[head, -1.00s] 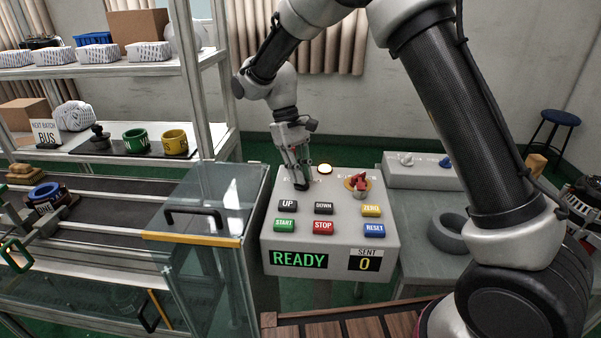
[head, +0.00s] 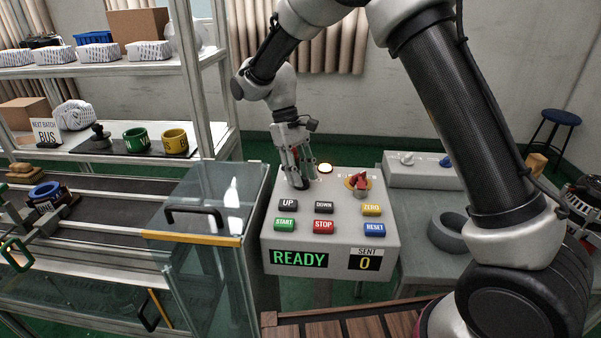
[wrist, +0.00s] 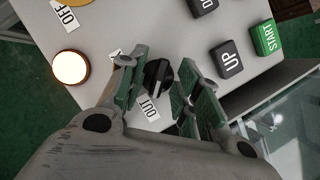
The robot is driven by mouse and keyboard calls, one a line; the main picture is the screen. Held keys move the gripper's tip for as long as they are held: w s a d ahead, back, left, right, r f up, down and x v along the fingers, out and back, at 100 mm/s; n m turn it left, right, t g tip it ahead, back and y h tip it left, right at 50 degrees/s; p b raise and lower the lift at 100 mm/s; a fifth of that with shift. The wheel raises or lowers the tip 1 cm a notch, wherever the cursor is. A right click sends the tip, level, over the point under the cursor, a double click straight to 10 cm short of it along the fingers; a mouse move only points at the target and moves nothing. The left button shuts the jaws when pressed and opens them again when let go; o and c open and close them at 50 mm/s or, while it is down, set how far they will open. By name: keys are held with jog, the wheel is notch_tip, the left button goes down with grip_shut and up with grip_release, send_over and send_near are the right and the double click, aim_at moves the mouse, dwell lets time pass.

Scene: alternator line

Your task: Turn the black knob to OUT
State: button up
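The black knob (wrist: 158,76) sits on the top of the grey control box (head: 277,240), a pale line on its face. In the wrist view a white OUT label (wrist: 150,107) lies just below it; another label to its upper left is mostly hidden by a finger. My gripper (wrist: 164,74) is open, with one green-padded finger on each side of the knob. I cannot tell whether the pads touch it. In the head view my gripper (head: 298,182) points down at the box's back left, and its fingers hide the knob.
UP, DOWN, ZERO, START, STOP and RESET buttons stand in front of the knob. A lit round lamp (head: 325,168) and a red switch (head: 359,182) are to its right. The display (head: 299,259) reads READY; SENT reads 0. A glass guard (head: 215,205) stands left of the box.

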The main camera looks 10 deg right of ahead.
jog(key=v, duration=1.2)
notch_tip(320, 180, down, 4)
jog(key=s+d+r+m+t+y, duration=0.1)
jog(key=s+d+r+m+t, duration=0.1)
jog(key=s+d, duration=0.7)
jog(key=s+d+r+m+t, duration=0.2)
jog(key=s+d+r, duration=0.3)
jog(key=s+d, duration=0.4)
jog(key=s+d+r+m+t+y, duration=0.1)
jog(key=s+d+r+m+t, duration=0.2)
jog(key=s+d, duration=0.6)
jog(key=shift+s+d+r+t+y, duration=0.3)
jog(key=shift+s+d+r+t, duration=0.25)
jog(key=shift+d, duration=2)
